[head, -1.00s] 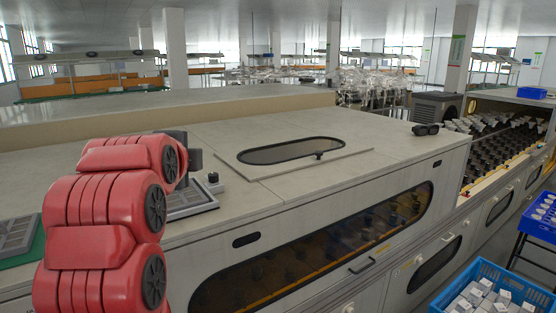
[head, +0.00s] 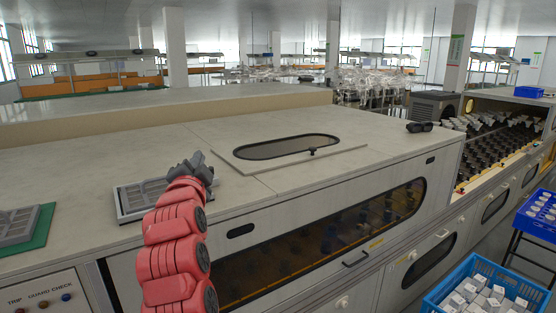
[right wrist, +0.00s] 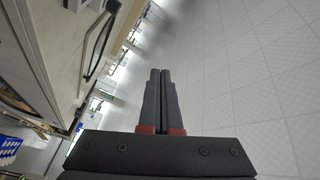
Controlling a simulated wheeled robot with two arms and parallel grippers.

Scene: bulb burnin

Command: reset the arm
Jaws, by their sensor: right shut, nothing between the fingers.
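My right arm, red with dark discs, rises from the bottom of the head view. Its dark right gripper (head: 192,165) shows small at the arm's top, in front of the long machine's pale top (head: 220,135). In the right wrist view, the two dark fingers (right wrist: 160,73) lie side by side, shut with nothing between them. My left gripper is not in either view.
A grey tray (head: 135,203) lies on the machine top just left of the gripper. Another tray (head: 18,226) rests on a green mat at far left. A blue crate (head: 440,290) of white boxes stands at lower right.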

